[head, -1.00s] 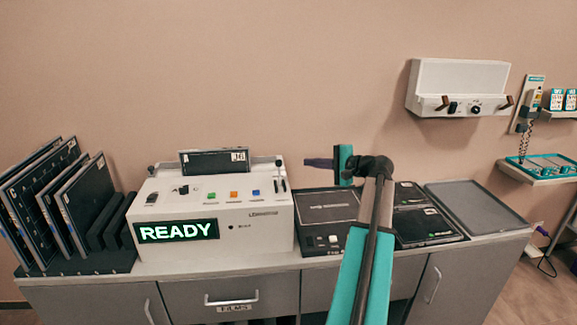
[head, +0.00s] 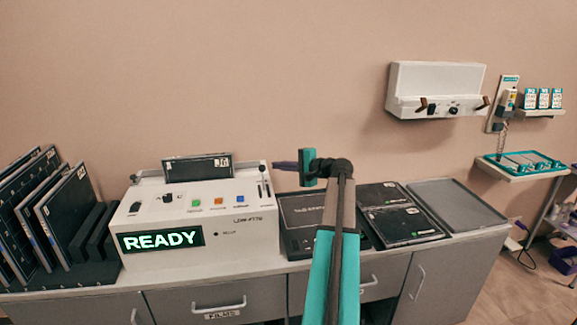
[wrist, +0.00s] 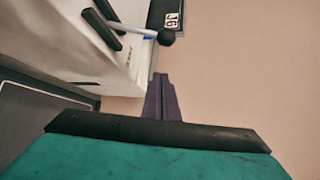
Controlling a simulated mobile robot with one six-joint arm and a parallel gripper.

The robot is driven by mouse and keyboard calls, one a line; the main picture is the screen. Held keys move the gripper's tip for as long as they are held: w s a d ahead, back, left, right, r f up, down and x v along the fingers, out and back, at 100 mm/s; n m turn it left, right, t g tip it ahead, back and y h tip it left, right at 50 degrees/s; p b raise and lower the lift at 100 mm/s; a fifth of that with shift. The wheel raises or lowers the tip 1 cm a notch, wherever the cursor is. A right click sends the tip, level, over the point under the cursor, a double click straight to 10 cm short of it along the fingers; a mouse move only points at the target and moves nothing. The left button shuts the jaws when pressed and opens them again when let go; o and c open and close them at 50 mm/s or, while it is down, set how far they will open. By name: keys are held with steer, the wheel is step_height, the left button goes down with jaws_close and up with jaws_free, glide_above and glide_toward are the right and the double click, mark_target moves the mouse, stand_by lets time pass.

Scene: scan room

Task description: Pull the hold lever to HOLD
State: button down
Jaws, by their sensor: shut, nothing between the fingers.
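The hold lever (head: 263,182) is a thin lever with a black ball knob, standing at the right end of the white console's top. In the wrist view its pale stem (wrist: 133,29) ends in the black knob (wrist: 167,37), above and just right of my fingertips. My gripper (head: 276,166) is shut and empty, its dark purple fingers pointing left toward the lever. In the wrist view the closed fingertips (wrist: 160,77) show clear wall between them and the knob. The white console (head: 250,245) shows READY on its green-lit display (head: 160,240).
The console top also has green, orange and blue buttons (head: 219,202), and a dark plate labelled JG (head: 198,168) at its back. Upright dark panels (head: 65,215) stand at left. Black cassettes (head: 400,218) and a grey tray (head: 455,203) lie at right.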

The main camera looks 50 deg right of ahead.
mark_target(263, 178)
steer(key=shift+w+a+r+p, duration=0.15)
steer(key=shift+a+p, duration=0.1)
steer(key=shift+a, duration=0.4)
steer(key=shift+w+a+r+p, duration=0.1)
steer(key=shift+w+a+p, duration=0.15)
steer(key=shift+a, duration=0.35)
steer(key=shift+w+a+r+p, duration=0.1)
steer(key=shift+a+p, duration=0.2)
steer(key=shift+a, duration=0.35)
